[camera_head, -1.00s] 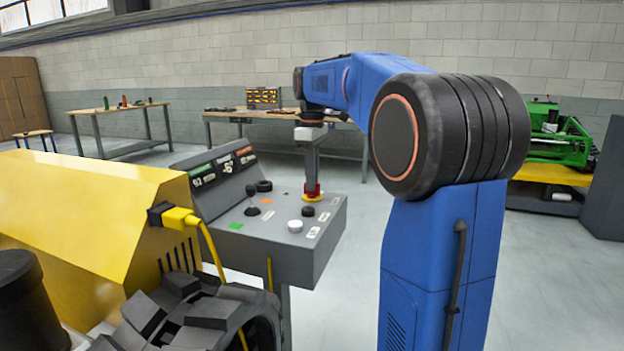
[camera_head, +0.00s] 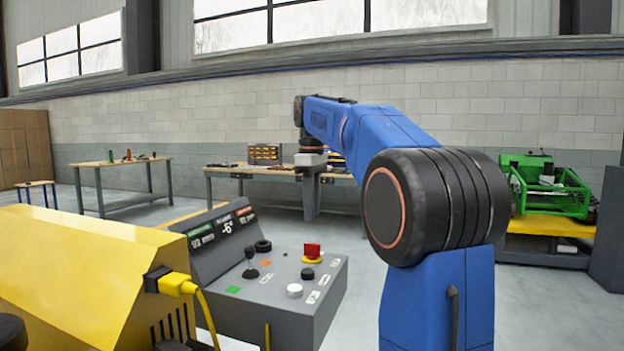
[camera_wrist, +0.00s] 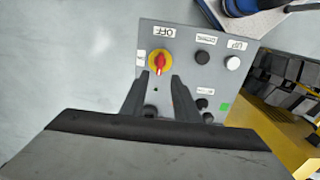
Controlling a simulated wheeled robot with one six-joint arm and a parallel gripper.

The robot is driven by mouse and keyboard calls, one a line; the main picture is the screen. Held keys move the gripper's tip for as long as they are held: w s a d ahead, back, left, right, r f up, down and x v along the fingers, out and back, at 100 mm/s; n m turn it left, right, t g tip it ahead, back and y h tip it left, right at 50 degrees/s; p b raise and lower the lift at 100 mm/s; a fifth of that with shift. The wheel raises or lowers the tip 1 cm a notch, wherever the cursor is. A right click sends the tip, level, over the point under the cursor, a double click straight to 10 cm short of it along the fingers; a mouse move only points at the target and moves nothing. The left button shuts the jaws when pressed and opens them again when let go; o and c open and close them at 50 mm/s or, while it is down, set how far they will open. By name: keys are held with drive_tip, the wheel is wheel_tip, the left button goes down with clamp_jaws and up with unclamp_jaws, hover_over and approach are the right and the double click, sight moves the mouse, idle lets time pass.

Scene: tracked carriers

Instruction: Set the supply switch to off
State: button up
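The supply switch (camera_head: 312,253) is a red handle on a yellow round base, on the sloped grey control panel (camera_head: 255,295). In the wrist view the switch (camera_wrist: 160,62) lies just beyond my fingertips, and its red handle runs up and down the picture, in line with the OFF label (camera_wrist: 163,31). A second small label (camera_wrist: 140,57) sits left of it, too small to read. My gripper (camera_wrist: 159,78) is open, with a clear gap between its two fingers and nothing in it. In the head view my gripper (camera_head: 311,216) hangs above the switch, apart from it.
The panel also carries a white button (camera_head: 294,290), a dark button (camera_head: 307,274) and a black joystick (camera_head: 250,265). A yellow machine (camera_head: 90,265) with a plugged cable stands at left. Workbenches stand behind. The floor right of the panel is clear.

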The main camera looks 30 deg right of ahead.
wheel_tip(320, 180, up, 9)
drive_tip(key=shift+f, duration=0.2)
idle(0.6)
